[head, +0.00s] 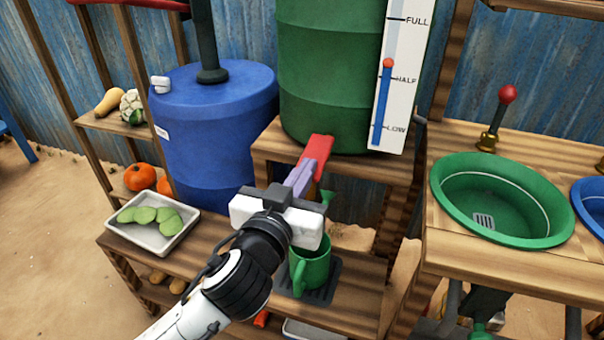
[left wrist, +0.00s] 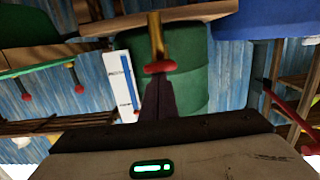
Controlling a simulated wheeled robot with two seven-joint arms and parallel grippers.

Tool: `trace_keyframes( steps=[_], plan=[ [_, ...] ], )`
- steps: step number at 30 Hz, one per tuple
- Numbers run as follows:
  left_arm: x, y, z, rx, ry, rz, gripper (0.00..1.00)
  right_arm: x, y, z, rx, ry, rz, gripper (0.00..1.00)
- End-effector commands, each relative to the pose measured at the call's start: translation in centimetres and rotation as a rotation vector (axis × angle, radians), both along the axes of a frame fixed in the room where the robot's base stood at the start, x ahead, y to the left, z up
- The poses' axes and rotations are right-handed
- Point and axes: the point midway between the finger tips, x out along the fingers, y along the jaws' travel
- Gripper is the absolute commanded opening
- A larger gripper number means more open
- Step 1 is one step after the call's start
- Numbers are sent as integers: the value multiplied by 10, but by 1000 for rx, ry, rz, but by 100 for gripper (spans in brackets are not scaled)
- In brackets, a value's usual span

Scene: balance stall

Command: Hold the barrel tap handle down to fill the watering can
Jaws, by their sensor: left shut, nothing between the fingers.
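The red tap handle (head: 319,146) sticks out in front of the green barrel (head: 330,75). My left gripper (head: 306,170) is shut and empty, its purple fingers reaching up to the handle and overlapping it; I cannot tell whether they touch. In the left wrist view the shut fingertips (left wrist: 159,82) are right at the red handle (left wrist: 160,67), in line with the brass tap (left wrist: 156,36). The green watering can (head: 316,268) stands below on a dark drip tray (head: 335,285), partly hidden by my gripper. Any water stream is hidden. My right gripper is not in view.
A gauge (head: 395,75) beside the barrel has its red marker near HALF. A blue barrel (head: 215,130) and a tray of green vegetables (head: 190,228) stand left. A wooden counter with a green basin (head: 505,190) is on the right. Wooden shelf posts flank the stall.

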Motion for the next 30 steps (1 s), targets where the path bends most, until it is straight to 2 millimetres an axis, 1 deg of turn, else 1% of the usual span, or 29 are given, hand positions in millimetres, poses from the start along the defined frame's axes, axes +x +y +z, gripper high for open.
trace_keyframes(
  steps=[1,12,30],
  plan=[
    [-1,0,-11,-8,-12,0,0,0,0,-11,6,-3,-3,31],
    [0,3,-10,-17,-48,6,0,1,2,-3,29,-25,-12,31],
    [1,4,-12,-15,-43,9,0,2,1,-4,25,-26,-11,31]
  ],
)
